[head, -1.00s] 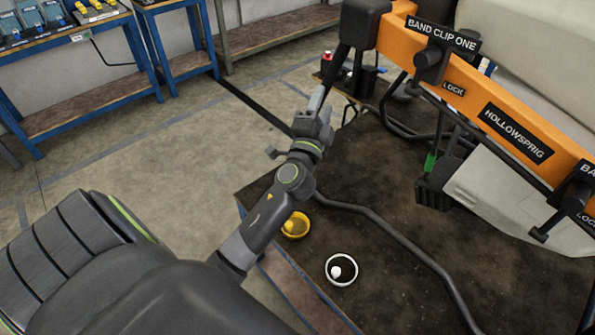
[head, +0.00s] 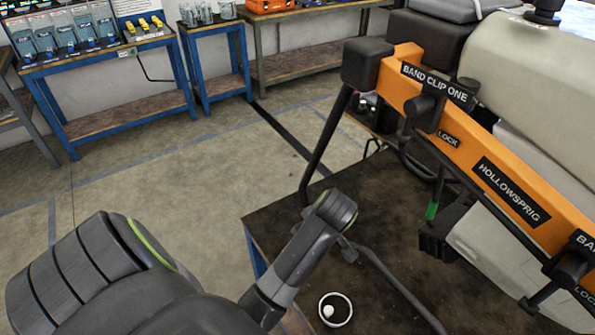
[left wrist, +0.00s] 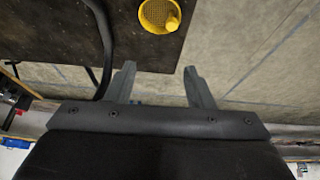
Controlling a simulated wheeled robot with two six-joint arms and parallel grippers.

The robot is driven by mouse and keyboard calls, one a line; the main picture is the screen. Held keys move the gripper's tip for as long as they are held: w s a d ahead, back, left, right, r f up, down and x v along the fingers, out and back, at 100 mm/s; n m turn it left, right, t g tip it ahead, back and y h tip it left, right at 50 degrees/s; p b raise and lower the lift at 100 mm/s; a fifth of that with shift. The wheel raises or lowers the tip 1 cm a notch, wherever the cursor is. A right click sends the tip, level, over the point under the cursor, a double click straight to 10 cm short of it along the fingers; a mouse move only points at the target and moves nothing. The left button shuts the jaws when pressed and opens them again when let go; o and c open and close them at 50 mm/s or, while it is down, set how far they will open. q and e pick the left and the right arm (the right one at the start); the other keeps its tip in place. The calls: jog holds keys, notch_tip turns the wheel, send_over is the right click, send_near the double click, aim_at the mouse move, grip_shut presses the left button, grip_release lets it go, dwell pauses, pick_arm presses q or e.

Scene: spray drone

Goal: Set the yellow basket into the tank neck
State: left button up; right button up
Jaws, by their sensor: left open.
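The yellow basket (left wrist: 150,20) shows at the top of the left wrist view, near the dark table's edge, with a yellow knob beside its mesh bottom. In the head view it is hidden, likely behind my left arm. My left gripper (left wrist: 160,74) is open and empty, its two fingers apart and pointing toward the basket side of the picture, clear of it. A pale tank (head: 540,75) stands at upper right, with a black fitting (head: 543,12) on top; I cannot tell whether that is the neck.
A white-rimmed black cup (head: 335,309) stands on the dark table (head: 290,215). An orange beam (head: 480,150) with black clamps crosses the right side, with black tubing (head: 395,285) below it. Blue benches (head: 110,105) stand at the back left; floor between is clear.

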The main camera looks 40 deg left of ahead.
pick_arm(q)
jog(key=shift+n+g, duration=0.3)
jog(key=x, duration=0.5)
jog(key=s+x, duration=0.1)
jog(key=x, duration=1)
jog(key=shift+s+d+f, duration=0.2)
jog(key=shift+s+f, duration=0.05)
jog(key=shift+s, duration=0.15)
jog(key=shift+w+a+f, duration=0.1)
jog(key=shift+a+f, duration=0.1)
jog(key=shift+f, duration=0.3)
jog(key=shift+h, duration=0.3)
grip_shut()
